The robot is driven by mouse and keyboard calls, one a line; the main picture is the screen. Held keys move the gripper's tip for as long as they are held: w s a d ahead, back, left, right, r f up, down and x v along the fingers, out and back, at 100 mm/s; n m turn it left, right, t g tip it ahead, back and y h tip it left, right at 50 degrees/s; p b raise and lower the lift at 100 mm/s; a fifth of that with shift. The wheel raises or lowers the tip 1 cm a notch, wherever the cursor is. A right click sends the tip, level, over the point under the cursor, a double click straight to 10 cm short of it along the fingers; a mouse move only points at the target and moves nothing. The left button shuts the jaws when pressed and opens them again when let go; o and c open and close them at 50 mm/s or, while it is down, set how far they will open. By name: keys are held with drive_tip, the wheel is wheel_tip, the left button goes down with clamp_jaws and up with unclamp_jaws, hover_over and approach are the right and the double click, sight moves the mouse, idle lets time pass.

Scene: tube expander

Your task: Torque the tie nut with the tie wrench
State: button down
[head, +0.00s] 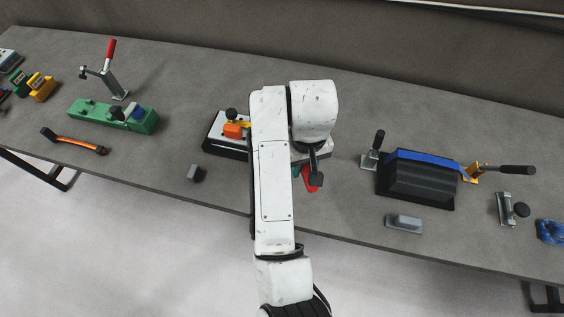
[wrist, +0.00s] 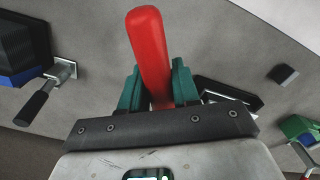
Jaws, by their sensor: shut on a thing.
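My gripper (wrist: 157,84) has green fingers and is shut on a thick red handle (wrist: 149,45) in the wrist view. The handle's other end is hidden behind the gripper, so I cannot tell for sure that it is the tie wrench. In the head view a bit of the red handle (head: 312,181) shows just right of my white arm, near the table's front edge. A low fixture (head: 228,143) with an orange block (head: 233,130) and a black knob is partly covered by my arm. I cannot make out the tie nut.
A black block with a blue top (head: 420,174) stands to the right between black-handled clamps. A green fixture (head: 112,117) and an orange-and-black tool (head: 75,141) lie to the left. Small grey blocks (head: 195,174) (head: 403,223) sit near the front edge.

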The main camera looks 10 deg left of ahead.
drive_tip(key=w+d+n, duration=0.7)
drive_tip(key=shift+w+f+n, duration=0.35)
drive_tip(key=shift+w+n, duration=0.05)
drive_tip(key=shift+f, duration=0.8)
idle(1.2)
drive_tip(key=shift+f, duration=0.2)
drive_tip(key=shift+s+f, duration=0.1)
